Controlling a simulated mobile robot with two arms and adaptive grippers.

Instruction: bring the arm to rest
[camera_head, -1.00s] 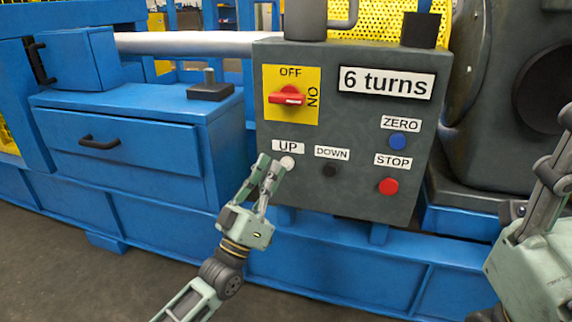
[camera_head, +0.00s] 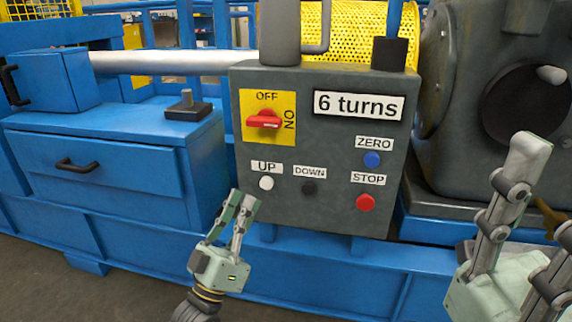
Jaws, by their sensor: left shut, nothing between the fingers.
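My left gripper (camera_head: 243,200) is shut and empty, pointing up in front of the lower left of the dark control box (camera_head: 330,215). Its fingertips are a little below and left of the white UP button (camera_head: 266,183), with the button in full view. My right gripper (camera_head: 535,215) is at the lower right, cut by the frame edge. Its two fingers stand apart with nothing seen between them.
The box carries a red rotary switch (camera_head: 264,120), a black DOWN button (camera_head: 309,187), a blue ZERO button (camera_head: 372,159), a red STOP button (camera_head: 365,202) and a "6 turns" label (camera_head: 358,105).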

